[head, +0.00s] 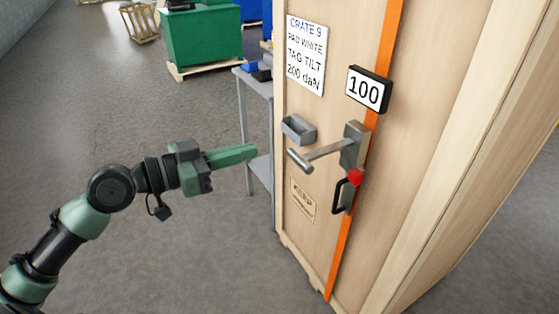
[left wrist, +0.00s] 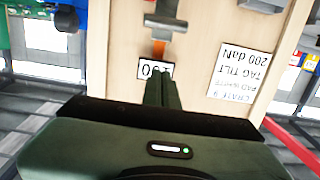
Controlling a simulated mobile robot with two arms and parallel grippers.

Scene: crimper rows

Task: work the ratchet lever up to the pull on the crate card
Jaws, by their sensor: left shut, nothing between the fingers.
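The wooden crate (head: 430,120) stands on the right in the head view. Its white card (head: 306,57) reads CRATE 9, PAD WHITE, TAG TILT, 200 daN; it shows inverted in the left wrist view (left wrist: 240,75). A display (head: 368,90) beside it reads 100. Below, the grey ratchet (head: 354,146) sits on an orange strap (head: 384,45), its lever (head: 318,154) sticking out to the left. A red knob (head: 355,177) and black handle (head: 338,197) are under it. My left gripper (head: 252,151) is shut and empty, left of the lever and apart from it. My right gripper is out of view.
A small grey open holder (head: 298,129) is fixed on the crate just above the lever's end. A grey table (head: 258,84) stands behind the crate's left edge. A green bin (head: 203,37) is farther back. The floor around my left arm is clear.

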